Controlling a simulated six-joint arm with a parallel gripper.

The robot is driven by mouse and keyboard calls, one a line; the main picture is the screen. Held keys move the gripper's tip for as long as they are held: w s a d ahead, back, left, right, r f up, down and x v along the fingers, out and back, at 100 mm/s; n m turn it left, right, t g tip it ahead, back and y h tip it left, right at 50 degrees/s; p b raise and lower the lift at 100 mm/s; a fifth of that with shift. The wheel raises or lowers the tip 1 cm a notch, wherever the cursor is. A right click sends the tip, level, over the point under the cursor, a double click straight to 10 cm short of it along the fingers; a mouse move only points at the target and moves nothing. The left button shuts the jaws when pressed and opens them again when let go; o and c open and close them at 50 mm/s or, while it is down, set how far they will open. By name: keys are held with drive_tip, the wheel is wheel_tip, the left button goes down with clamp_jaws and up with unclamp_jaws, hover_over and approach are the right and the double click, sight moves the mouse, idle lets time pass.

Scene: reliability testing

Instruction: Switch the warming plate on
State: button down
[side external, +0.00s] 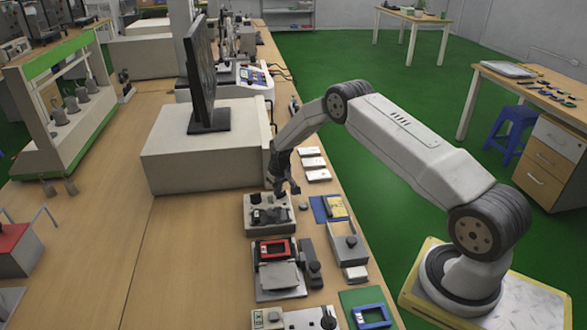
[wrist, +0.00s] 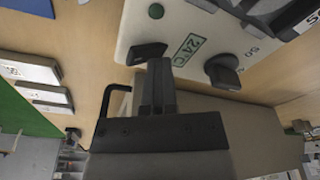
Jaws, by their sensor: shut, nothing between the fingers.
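The pale control panel of the warming plate (wrist: 138,35) fills the top middle of the wrist view. It carries a green "24°C" readout (wrist: 187,48), a black switch lever (wrist: 148,52), a black knob (wrist: 223,72) and a small dull green round lamp (wrist: 156,11). My gripper (wrist: 160,66) is shut and empty, its tips right at the lever; I cannot tell whether they touch it. In the side view my gripper (side external: 286,190) points down at the back of the grey device (side external: 257,229), which appears to be the warming plate. Its switch is too small to see there.
A large beige box (side external: 195,155) with a monitor stands close behind and left of my gripper. Several white boxes (side external: 313,162) lie to the right. A device with a red frame (side external: 272,250) and a grey box (side external: 347,243) stand nearer. Bare table lies left.

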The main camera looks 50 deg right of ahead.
sight(277, 199)
drive_tip(key=shift+r, duration=3.4)
drive_tip(key=s+a+r+n, duration=0.2)
drive_tip(key=s+a+r, duration=0.8)
drive_tip(key=a+r, duration=0.15)
drive_tip(key=s+a+r, duration=0.1)
drive_tip(key=s+a, duration=0.3)
drive_tip(key=s, duration=0.4)
drive_tip(key=s+a+r+n, duration=0.1)
drive_tip(key=s+a, duration=0.4)
drive_tip(key=s, duration=0.4)
drive_tip(key=shift+s+r+t, duration=0.2)
drive_tip(key=shift+s+t, duration=0.1)
drive_tip(key=shift+t, duration=0.1)
